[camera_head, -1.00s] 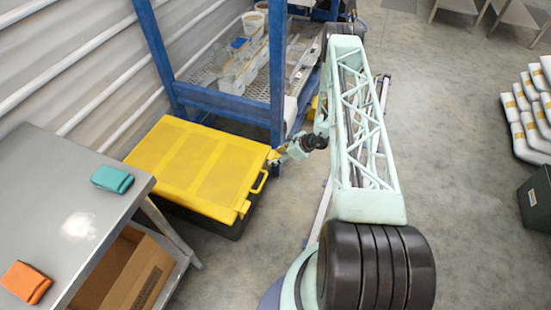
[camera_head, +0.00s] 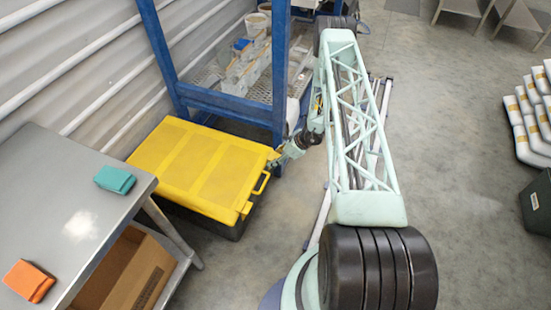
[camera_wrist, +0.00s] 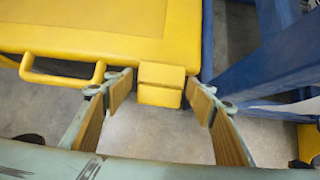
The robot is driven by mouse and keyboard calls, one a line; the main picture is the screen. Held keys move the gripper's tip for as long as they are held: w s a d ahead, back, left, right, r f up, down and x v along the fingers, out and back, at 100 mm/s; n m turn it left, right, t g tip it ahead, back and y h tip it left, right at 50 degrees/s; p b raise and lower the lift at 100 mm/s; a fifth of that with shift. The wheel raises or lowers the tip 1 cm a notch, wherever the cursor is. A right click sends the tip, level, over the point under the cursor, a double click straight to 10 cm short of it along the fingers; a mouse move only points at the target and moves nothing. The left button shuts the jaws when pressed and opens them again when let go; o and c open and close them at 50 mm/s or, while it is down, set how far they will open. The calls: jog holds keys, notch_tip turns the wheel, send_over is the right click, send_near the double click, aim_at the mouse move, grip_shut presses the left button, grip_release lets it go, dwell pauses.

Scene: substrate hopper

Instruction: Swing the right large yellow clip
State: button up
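A yellow box with a black base (camera_head: 200,165) stands on the floor beside the blue rack; its yellow lid is closed. In the wrist view, the right large yellow clip (camera_wrist: 161,84) sticks out from the lid's front edge, right of the yellow handle (camera_wrist: 62,75). My gripper (camera_wrist: 158,92) is open, with one finger on each side of the clip and a gap to each. In the head view, my gripper (camera_head: 277,162) is at the box's right corner, where the clip is mostly hidden. I cannot tell whether the clip is latched.
A blue rack post (camera_wrist: 265,65) stands close to the right of my gripper. A metal table (camera_head: 75,200) with a teal block (camera_head: 115,179) and an orange block (camera_head: 29,281) is at left. Grey floor (camera_head: 460,180) is free at right.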

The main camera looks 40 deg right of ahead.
dwell(0.4)
jog(key=v, duration=1.2)
dwell(0.3)
jog(key=shift+c, duration=0.2)
jog(key=c, duration=0.5)
jog(key=shift+s+d+f, duration=0.3)
jog(key=shift+d+f, duration=0.05)
jog(key=c, duration=0.6)
jog(key=shift+t+y, duration=0.5)
jog(key=shift+t, duration=0.3)
jog(key=s+d+f, duration=0.2)
jog(key=shift+s+d+f, duration=0.15)
jog(key=shift+s, duration=0.1)
grip_shut()
jog(key=s+d+f+t+y, duration=0.1)
jog(key=s+d+f+t, duration=0.1)
jog(key=s, duration=0.5)
jog(key=shift+d+f+t+y+b, duration=0.3)
jog(key=shift+f+b, duration=0.05)
jog(key=shift+f, duration=0.1)
